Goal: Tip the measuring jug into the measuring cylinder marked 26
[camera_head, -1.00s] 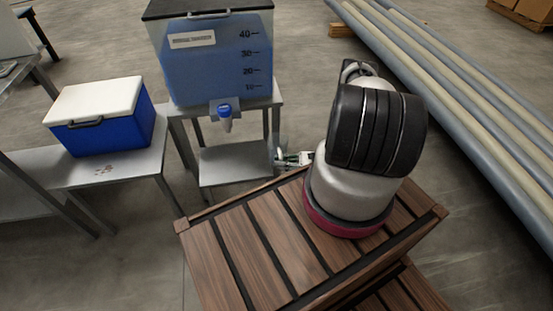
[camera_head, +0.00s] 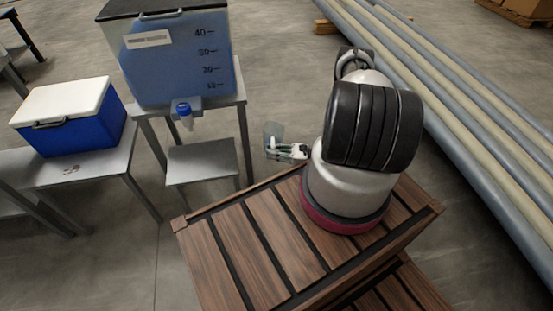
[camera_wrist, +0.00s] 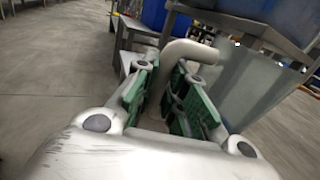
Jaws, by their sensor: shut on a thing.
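My gripper (camera_head: 287,151) reaches out left of my arm, past the edge of my wooden deck. It is shut on the measuring jug (camera_head: 272,134), a clear, see-through vessel held in the air over the floor. In the wrist view, my green-padded fingers (camera_wrist: 172,98) close around the jug's pale curved handle (camera_wrist: 190,50), and the jug's clear wall (camera_wrist: 246,84) is to their right. Whether the jug holds liquid is hard to tell. No measuring cylinder marked 26 can be made out in either view.
A tank of blue liquid (camera_head: 180,62) with a blue-topped tap (camera_head: 184,110) stands on a metal stand, with a low shelf (camera_head: 203,161) below. A blue cooler with a white lid (camera_head: 70,120) sits on a bench at left. Long pipes (camera_head: 450,85) lie at right. Open floor lies between.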

